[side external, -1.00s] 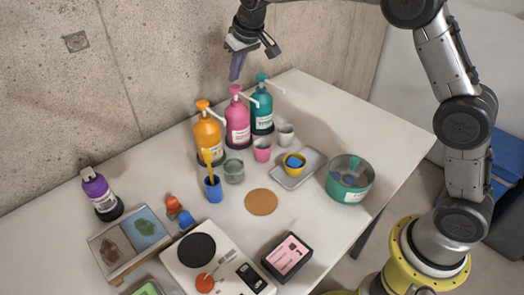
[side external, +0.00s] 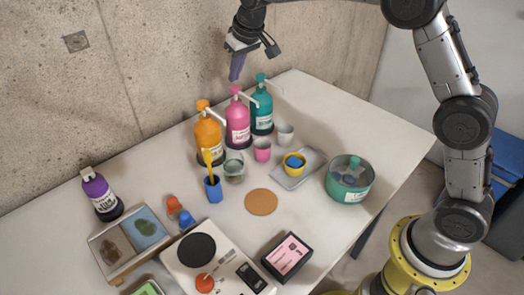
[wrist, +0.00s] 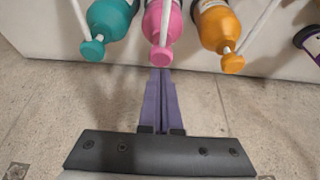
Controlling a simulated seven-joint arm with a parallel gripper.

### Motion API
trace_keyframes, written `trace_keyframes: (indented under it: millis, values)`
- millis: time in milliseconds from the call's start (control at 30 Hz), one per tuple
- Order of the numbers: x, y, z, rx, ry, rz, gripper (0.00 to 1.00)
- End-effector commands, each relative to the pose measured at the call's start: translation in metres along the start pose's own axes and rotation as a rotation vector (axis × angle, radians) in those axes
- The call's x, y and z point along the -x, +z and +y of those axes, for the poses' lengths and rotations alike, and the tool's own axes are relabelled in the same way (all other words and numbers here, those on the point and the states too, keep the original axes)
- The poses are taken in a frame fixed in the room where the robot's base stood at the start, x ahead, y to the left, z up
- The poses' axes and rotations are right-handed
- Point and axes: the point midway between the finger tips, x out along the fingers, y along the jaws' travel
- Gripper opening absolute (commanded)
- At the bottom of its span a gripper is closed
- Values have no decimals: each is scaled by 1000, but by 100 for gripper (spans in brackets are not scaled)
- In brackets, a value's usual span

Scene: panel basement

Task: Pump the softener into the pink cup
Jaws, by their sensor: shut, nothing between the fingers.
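Three pump bottles stand in a row near the wall: orange (side external: 207,137), pink (side external: 238,124) and teal (side external: 262,112). Their labels are too small to read, so I cannot tell which one is the softener. The pink cup (side external: 262,151) stands upright in front of the pink bottle. My gripper (side external: 236,79), with purple fingers, is shut and empty, just above the pink bottle's pump head. In the wrist view the closed fingertips (wrist: 161,73) appear close to the pink pump head (wrist: 160,57); I cannot tell whether they touch.
A grey-green cup (side external: 234,167), a white cup (side external: 285,135) and a tray (side external: 312,170) with a yellow cup (side external: 294,162) stand near the pink cup. A blue cup (side external: 213,189) is left, a green pot (side external: 348,180) right. The concrete wall is close behind the bottles.

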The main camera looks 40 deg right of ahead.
Motion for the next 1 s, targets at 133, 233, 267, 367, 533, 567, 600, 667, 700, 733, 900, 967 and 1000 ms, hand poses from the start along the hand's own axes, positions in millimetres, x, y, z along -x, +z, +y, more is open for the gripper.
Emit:
trace_keyframes:
  millis: [133,233,267,367,533,567,600,667,700,733,900,967,1000]
  values:
    - [0,0,0,0,0,0,0]
    - [0,0,0,0,0,0,0]
    - [0,0,0,0,0,0,0]
    - [0,0,0,0,0,0,0]
    - [-3,1,0,0,0,0,0]
    - [-4,2,0,0,0,-1,0]
    - [-5,2,0,0,0,-1,0]
    - [-6,3,0,0,0,-1,0]
    - [-8,3,0,0,0,-1,0]
    - [-8,4,0,0,0,-1,0]
    - [-13,6,0,0,0,0,0]
    - [-15,6,0,0,0,-1,0]
    - [-16,7,0,0,0,-1,0]
